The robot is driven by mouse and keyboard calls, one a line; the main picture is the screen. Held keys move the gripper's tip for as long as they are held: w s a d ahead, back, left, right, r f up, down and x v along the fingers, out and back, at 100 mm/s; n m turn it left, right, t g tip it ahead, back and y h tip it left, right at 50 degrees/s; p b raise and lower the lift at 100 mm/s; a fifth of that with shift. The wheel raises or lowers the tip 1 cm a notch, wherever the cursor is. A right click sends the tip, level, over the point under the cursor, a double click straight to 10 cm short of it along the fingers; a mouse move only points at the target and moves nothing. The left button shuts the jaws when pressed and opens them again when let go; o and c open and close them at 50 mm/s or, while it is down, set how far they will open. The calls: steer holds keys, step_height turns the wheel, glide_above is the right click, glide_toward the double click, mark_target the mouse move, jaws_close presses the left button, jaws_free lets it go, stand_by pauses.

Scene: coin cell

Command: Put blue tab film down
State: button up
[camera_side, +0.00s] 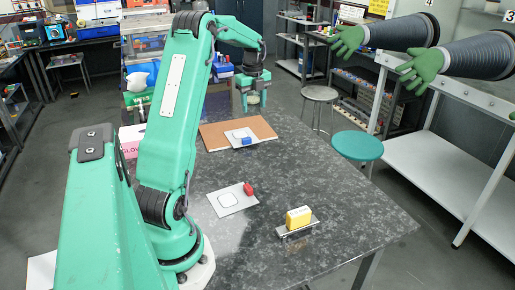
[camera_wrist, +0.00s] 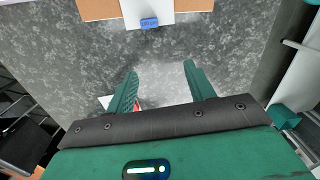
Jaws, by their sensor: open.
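The blue tab film is a pale sheet (camera_side: 233,134) with a drawn outline and a blue tab (camera_side: 247,141) at its front edge. It lies on a brown board (camera_side: 265,127) at the back of the dark stone table. In the wrist view the blue tab (camera_wrist: 149,23) shows at the top, on the white sheet (camera_wrist: 133,12) beside the brown board (camera_wrist: 97,9).
A second pale sheet (camera_side: 224,204) with a red tab (camera_side: 249,188) lies nearer the front; its red part is mostly hidden by a finger in the wrist view. A yellow block (camera_side: 298,217) sits on a metal holder (camera_side: 297,230). The table's right side is clear.

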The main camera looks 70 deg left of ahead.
steer(key=d+r+n+t, duration=0.1)
steer(key=d+r+n, duration=0.2)
steer(key=d, duration=0.5)
steer(key=s+d+r+n+t+y, duration=0.1)
steer(key=d+r+n, duration=0.1)
steer(key=d+r, duration=0.35)
steer(key=d+r+n+t, duration=0.1)
steer(key=d+n, duration=0.2)
steer(key=d, duration=0.7)
steer(key=s+d+f+n+t+h, duration=0.1)
steer(key=s+d+f+n+t, duration=0.1)
steer(key=s+d+n, duration=0.6)
steer(key=shift+s+d+n, duration=0.3)
steer(key=shift+s+d, duration=1.9)
steer(key=shift+d, duration=1.4)
